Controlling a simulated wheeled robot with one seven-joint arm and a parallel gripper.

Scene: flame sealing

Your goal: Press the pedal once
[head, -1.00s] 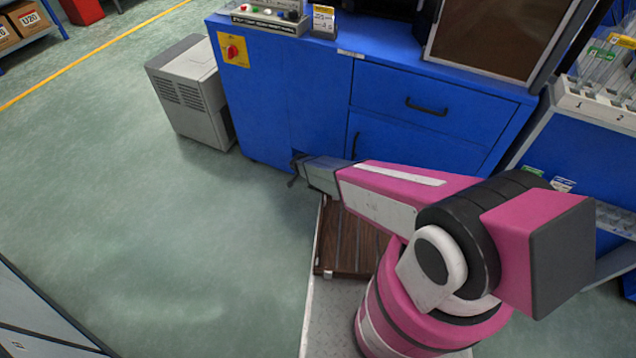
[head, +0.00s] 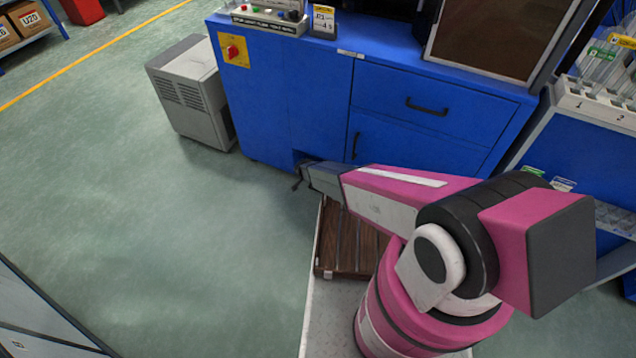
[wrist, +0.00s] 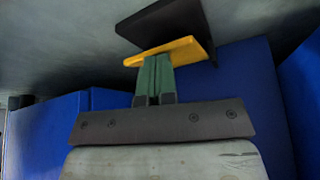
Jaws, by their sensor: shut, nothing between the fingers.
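The pedal (wrist: 190,50) shows in the wrist view as a yellow plate beneath a black plate, near the top middle. My gripper (wrist: 155,60) has its two green fingers shut side by side with nothing between them. The fingertips overlap the yellow plate's edge in the picture; I cannot tell whether they touch it or how far it is pressed. In the head view my gripper (head: 298,178) is low by the foot of the blue cabinet, and the pedal cannot be made out there.
The blue cabinet (head: 265,110) stands directly beyond my gripper, with a button panel (head: 262,20) on top. A grey box unit (head: 190,90) stands on the floor to its left. A brown slatted board (head: 345,245) lies under my arm. The floor at left is clear.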

